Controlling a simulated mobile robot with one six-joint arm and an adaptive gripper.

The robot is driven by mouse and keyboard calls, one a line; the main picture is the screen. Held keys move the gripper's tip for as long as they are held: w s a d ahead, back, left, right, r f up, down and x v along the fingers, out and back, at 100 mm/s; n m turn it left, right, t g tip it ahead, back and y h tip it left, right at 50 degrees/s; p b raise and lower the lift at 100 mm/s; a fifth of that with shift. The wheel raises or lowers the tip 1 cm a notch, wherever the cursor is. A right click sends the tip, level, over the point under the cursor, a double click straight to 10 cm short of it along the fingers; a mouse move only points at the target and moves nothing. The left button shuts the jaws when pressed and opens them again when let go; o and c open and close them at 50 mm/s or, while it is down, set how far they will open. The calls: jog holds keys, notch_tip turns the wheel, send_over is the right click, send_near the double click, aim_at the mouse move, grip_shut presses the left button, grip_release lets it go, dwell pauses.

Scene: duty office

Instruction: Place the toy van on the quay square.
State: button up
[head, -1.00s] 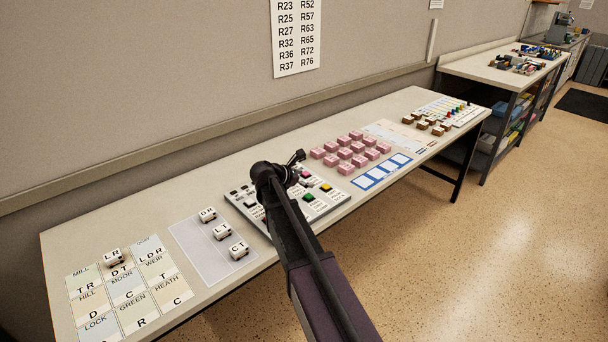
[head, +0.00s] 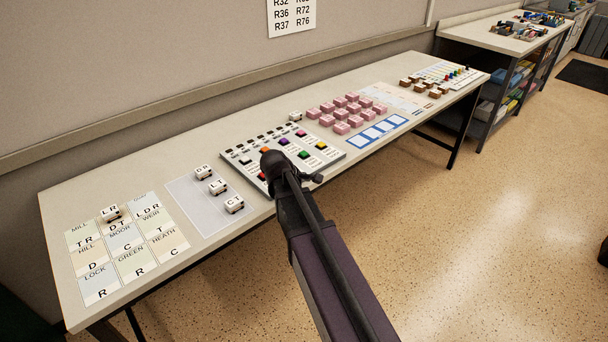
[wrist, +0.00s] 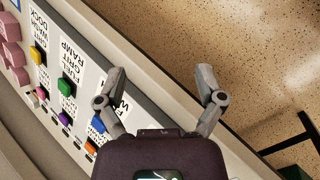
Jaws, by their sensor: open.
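Several white toy vans are on the long table. Vans marked LT (head: 217,187) and CT (head: 234,205), and one with a hard-to-read label (head: 203,172), stand on a pale grey mat (head: 188,207). A van marked LR (head: 111,213) sits on the top row of the lettered grid, left of the quay square (head: 141,199). Another small white van (head: 296,115) stands behind the button panel. My gripper (wrist: 160,75) is open and empty in the wrist view, above the panel's edge. In the head view my gripper is at the table's front edge, its fingers mostly hidden.
The button panel (head: 247,158) with coloured buttons lies mid-table. Pink blocks (head: 340,112), a blue-framed card strip (head: 377,131) and brown blocks (head: 420,80) lie to its right. A wall borders the table's back. Open floor (head: 480,220) lies in front.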

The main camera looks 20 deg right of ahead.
jog(key=s+a+f+m+y+b, duration=0.1)
jog(key=s+a+f+m+y, duration=0.1)
jog(key=s, duration=0.3)
jog(key=s+a+f+m+g+y+b, duration=0.1)
jog(key=s+a+f+m+y+b, duration=0.1)
jog(key=s+a+f+m, duration=0.1)
jog(key=s+a+f+m+g+y+b, duration=0.1)
jog(key=s+a+f+m+y, duration=0.1)
jog(key=s, duration=0.5)
jog(key=a+f+m, duration=0.1)
jog(key=a+m, duration=0.1)
jog(key=m, duration=0.1)
jog(key=shift+s+a+f+m, duration=0.15)
jog(key=shift+s+m, duration=0.15)
jog(key=shift+s, duration=0.1)
jog(key=c, duration=0.4)
